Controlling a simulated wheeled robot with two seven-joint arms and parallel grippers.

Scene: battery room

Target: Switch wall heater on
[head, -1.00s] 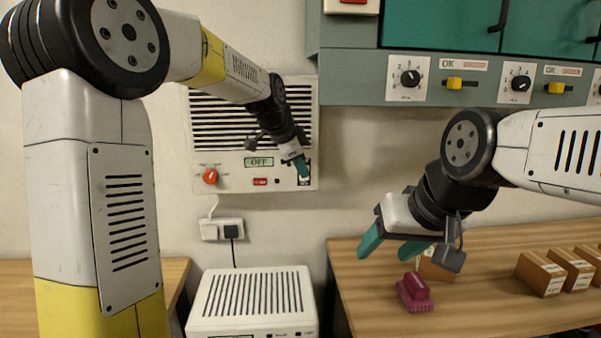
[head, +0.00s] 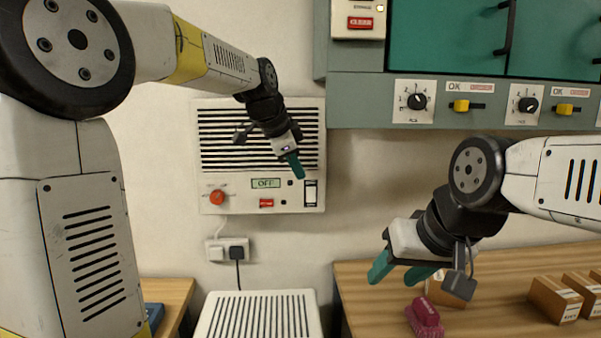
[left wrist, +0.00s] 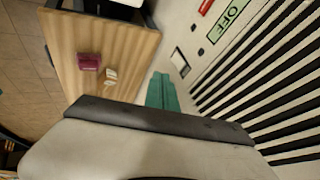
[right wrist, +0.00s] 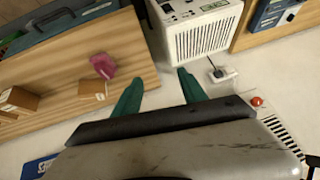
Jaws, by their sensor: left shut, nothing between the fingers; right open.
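The wall heater (head: 205,150) is a pale panel with dark slats on the wall in the head view. Its sign (head: 265,183) reads OFF. A red knob (head: 217,197) sits at its lower left and a tall black-and-white switch (head: 311,193) at its lower right. The sign (left wrist: 229,20) and switch (left wrist: 180,62) also show in the left wrist view. My left gripper (head: 295,166) is shut and empty, in front of the slats just above the switch. My right gripper (head: 402,272) is open and empty, over the bench's left part.
A wooden bench (head: 480,300) at the right holds a magenta object (head: 425,318) and several cardboard boxes (head: 556,298). A green cabinet (head: 450,40) overhangs it. A white slatted unit (head: 260,318) stands below the heater, under a wall socket (head: 227,250).

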